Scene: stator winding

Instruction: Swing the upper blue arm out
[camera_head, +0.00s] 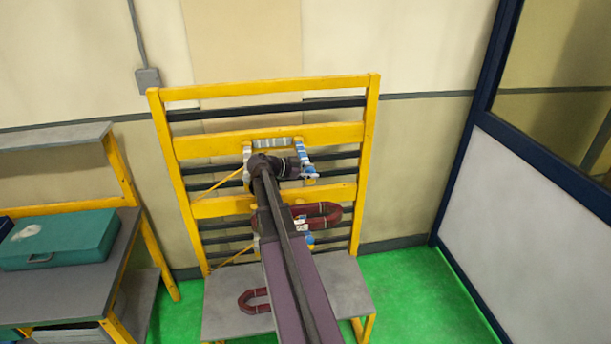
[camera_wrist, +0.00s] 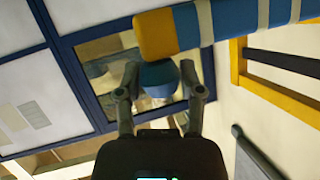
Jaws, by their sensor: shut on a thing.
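The upper blue arm (camera_head: 299,148) hangs at the right of a blue-and-white striped bracket on the yellow rack, in the head view. My gripper (camera_head: 304,169) is at its lower end, with my arm partly in front of the rack. In the wrist view, a rounded blue piece (camera_wrist: 158,77) sits between the two fingers of my gripper (camera_wrist: 158,88), which are shut on it. It appears to be the end of the upper blue arm. A beam with orange, blue and white bands (camera_wrist: 205,25) crosses the top of the wrist view, just beyond the fingers.
A dark red coil (camera_head: 326,211) is on the rack below my gripper, near a lower blue piece (camera_head: 307,239). Another red coil (camera_head: 252,301) lies on the grey shelf (camera_head: 222,318). A teal case (camera_head: 62,240) is on the left bench. Floor at right is clear.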

